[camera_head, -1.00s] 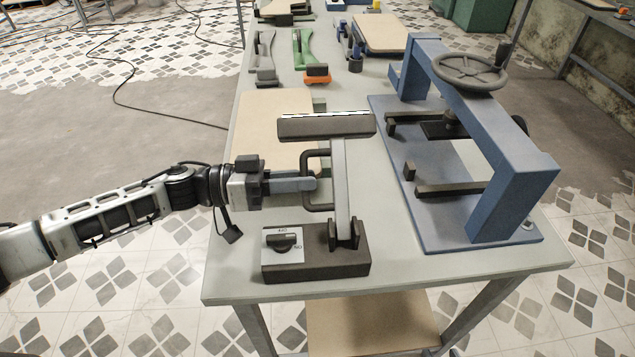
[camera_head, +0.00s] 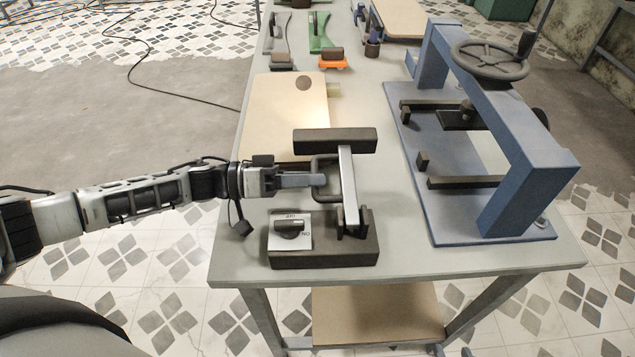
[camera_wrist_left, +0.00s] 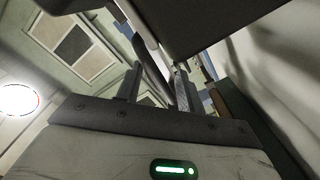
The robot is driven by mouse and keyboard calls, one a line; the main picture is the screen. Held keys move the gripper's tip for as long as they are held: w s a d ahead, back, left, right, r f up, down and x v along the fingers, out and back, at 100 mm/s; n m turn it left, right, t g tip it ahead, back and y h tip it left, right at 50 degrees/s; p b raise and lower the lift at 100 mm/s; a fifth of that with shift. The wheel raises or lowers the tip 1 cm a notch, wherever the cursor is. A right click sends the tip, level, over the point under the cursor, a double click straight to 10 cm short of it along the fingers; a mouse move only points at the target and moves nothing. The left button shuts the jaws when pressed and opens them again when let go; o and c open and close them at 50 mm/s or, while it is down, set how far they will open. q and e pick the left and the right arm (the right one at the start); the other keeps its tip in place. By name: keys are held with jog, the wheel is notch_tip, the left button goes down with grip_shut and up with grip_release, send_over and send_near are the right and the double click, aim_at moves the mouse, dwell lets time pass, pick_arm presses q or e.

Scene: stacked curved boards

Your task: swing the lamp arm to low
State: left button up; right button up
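The lamp stands on the near part of the bench, with a dark base (camera_head: 345,256), a pale arm (camera_head: 348,190) rising from it and a dark bar-shaped head (camera_head: 335,141) on top. A knob (camera_head: 289,227) sits on a white plate on the base. A dark loop handle (camera_head: 326,197) sticks out left from the arm. My left gripper (camera_head: 320,180) reaches in from the left and appears shut on this handle. In the left wrist view its fingers (camera_wrist_left: 157,90) stand apart with a dark bar between them; the exact contact is partly hidden. My right gripper is not in view.
A blue press frame (camera_head: 500,130) with a handwheel (camera_head: 490,60) stands close on the right. A tan board (camera_head: 290,100) lies behind the lamp. Clamp-like tools with green (camera_head: 318,35) and orange (camera_head: 333,63) parts lie farther back.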

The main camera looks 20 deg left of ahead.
pick_arm(q)
jog(key=shift+s+a+f, duration=0.1)
jog(key=shift+s+f, duration=0.1)
jog(key=shift+f, duration=0.15)
jog(key=v, duration=0.4)
jog(key=shift+w+a, duration=0.1)
jog(key=shift+a, duration=0.1)
jog(key=shift+r+v, duration=0.25)
jog(key=shift+v, duration=0.95)
jog(key=x, duration=0.7)
jog(key=shift+d, duration=0.15)
jog(key=shift+r, duration=0.2)
